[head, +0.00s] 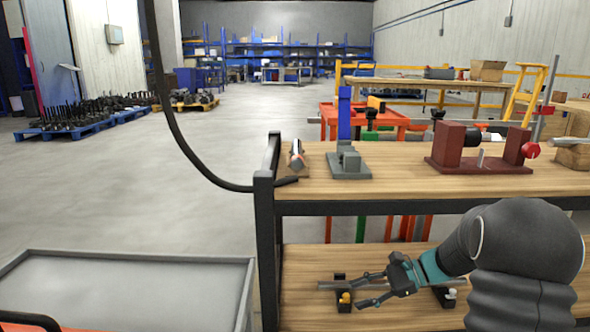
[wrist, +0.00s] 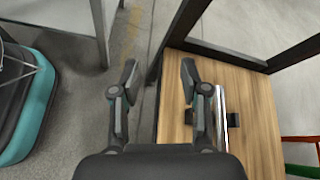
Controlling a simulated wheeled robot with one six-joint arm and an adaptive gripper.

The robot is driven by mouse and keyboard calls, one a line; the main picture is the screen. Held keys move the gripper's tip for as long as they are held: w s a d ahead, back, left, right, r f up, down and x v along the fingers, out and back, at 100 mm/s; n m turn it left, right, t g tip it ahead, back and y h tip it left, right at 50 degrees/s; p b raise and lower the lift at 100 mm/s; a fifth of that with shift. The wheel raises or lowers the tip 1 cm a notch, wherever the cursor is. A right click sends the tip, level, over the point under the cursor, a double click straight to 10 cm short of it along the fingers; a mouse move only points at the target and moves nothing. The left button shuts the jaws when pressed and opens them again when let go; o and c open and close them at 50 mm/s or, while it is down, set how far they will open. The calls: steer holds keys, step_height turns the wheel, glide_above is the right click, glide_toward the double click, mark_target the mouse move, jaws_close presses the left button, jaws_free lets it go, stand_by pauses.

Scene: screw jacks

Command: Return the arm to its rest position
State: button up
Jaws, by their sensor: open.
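My gripper (head: 362,290) is at the lower right of the head view, in front of the lower shelf of the workbench. Its two fingers are spread and point left, with nothing between them. In the wrist view my gripper (wrist: 159,80) shows the left finger over grey floor and the right finger over the wooden shelf edge. A thin metal rod (head: 326,286) lies across black holders on the lower shelf, partly hidden behind my gripper. The rod also shows in the wrist view (wrist: 222,125), just right of the right finger. My arm comes in from the right.
The upper shelf (head: 400,185) carries a grey fixture with a blue upright (head: 344,120), a dark red vise-like jack (head: 447,150) and a short cylinder (head: 296,155). A black post (head: 265,240) stands at the bench's left end. A grey tray (head: 130,285) is at lower left. Open floor lies beyond.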

steer(key=s+r+n+t+h+p, duration=0.2)
steer(key=s+r+n+h, duration=0.4)
steer(key=s, duration=0.7)
steer(key=s+r+n+t+h+p, duration=0.2)
steer(key=s+r+n+h+p, duration=0.2)
steer(key=s, duration=1)
step_height(320, 180, up, 7)
steer(key=n+h, duration=0.2)
steer(key=n, duration=0.2)
steer(key=shift+s+a+f+n+t, duration=0.2)
steer(key=shift+a+n+t, duration=0.1)
steer(key=shift+a+t, duration=0.1)
